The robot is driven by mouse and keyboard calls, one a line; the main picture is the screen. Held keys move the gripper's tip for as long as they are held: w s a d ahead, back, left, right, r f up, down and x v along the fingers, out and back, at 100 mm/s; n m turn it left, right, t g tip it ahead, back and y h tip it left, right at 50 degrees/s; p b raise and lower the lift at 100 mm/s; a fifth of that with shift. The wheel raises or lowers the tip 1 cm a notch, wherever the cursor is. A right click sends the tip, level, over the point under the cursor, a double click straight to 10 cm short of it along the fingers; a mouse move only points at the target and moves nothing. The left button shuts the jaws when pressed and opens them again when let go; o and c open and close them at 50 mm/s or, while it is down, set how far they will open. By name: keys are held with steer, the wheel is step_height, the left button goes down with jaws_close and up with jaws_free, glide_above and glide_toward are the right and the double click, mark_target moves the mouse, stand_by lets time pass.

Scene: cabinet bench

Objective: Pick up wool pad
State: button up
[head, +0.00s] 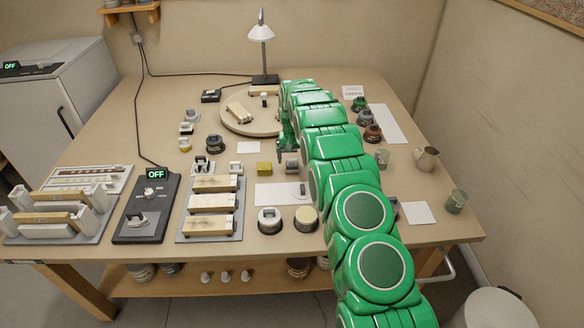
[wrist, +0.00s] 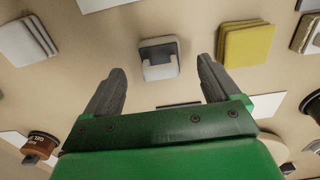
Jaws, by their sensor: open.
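No piece is labelled as the wool pad, and I cannot tell for sure which it is. A small grey block with a white notched piece (wrist: 160,60) lies ahead of my gripper (wrist: 160,88), roughly between its fingers in the wrist view. In the head view this grey block (head: 292,167) sits on the bench just in front of my gripper (head: 287,147). A thick yellow square pad (wrist: 246,44) lies beside it; it also shows in the head view (head: 264,169). A whitish, rounded-corner pad (wrist: 24,42) is at the wrist view's upper left. My gripper is open and empty above the bench.
A white card (head: 278,194) lies in front of the yellow pad, with two round jars (head: 269,221) nearer still. Wooden blocks on a grey tray (head: 211,236) stand left. A round turntable (head: 245,127) and lamp (head: 264,78) are behind. Cups and a metal jug (head: 427,160) stand right.

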mark_target(292, 165)
steer(key=shift+w+f, duration=0.1)
steer(key=shift+f, duration=1.75)
steer(key=c, duration=1.1)
steer(key=shift+c, duration=0.2)
steer(key=shift+r, duration=1.4)
steer(key=shift+s+d+r, duration=0.1)
steer(key=shift+s+r, duration=0.7)
steer(key=shift+r, duration=0.3)
steer(key=s+d+r, duration=0.1)
steer(key=s+r, duration=0.7)
steer(key=s, duration=0.4)
steer(key=shift+s, duration=0.15)
steer(key=shift+d, duration=0.1)
